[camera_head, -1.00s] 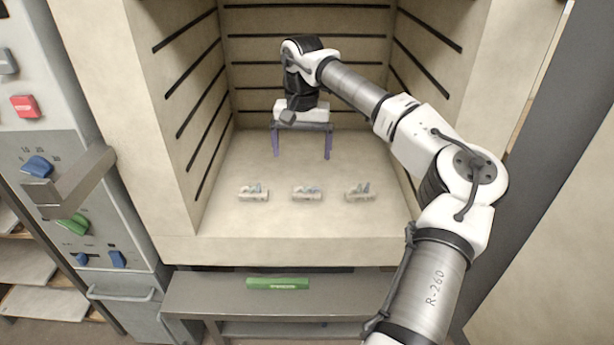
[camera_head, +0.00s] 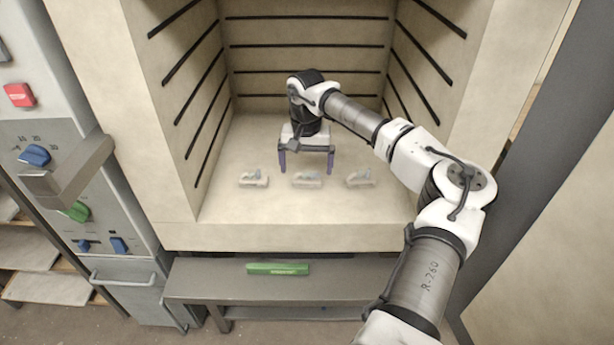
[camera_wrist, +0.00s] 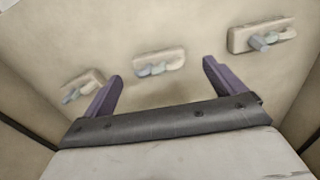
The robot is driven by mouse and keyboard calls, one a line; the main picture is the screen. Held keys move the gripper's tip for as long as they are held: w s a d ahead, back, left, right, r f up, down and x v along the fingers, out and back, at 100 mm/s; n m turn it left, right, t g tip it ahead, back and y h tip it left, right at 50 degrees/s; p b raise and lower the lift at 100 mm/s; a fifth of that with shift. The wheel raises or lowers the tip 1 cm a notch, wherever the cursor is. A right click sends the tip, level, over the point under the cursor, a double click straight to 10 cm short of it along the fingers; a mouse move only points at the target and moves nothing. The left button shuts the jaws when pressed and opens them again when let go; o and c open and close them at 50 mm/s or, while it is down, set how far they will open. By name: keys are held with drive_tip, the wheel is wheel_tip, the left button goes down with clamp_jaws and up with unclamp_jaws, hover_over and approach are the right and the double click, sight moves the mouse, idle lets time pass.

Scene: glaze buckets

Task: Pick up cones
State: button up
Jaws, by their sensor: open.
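Three small pale plaques bearing bluish-grey cones stand in a row on the kiln floor: the left cone plaque (camera_head: 253,179), the middle cone plaque (camera_head: 307,180) and the right cone plaque (camera_head: 360,178). My gripper (camera_head: 307,172) is open, its two purple fingers pointing down just behind the middle plaque. In the wrist view the middle plaque (camera_wrist: 158,65) lies beyond and between the fingers (camera_wrist: 160,82). The other two plaques (camera_wrist: 82,88) (camera_wrist: 262,37) lie out to either side. Nothing is between the fingers.
The kiln's slotted walls (camera_head: 305,35) enclose my arm at the back and sides. A green bar (camera_head: 278,268) lies on a grey shelf (camera_head: 215,280) below the kiln opening. A control panel (camera_head: 60,160) with a protruding handle stands at the left.

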sight(307, 169)
wheel_tip(307, 169, down, 3)
drive_tip(key=shift+w+d+f, duration=0.1)
drive_tip(key=shift+w, duration=0.05)
drive_tip(key=c, duration=1.1)
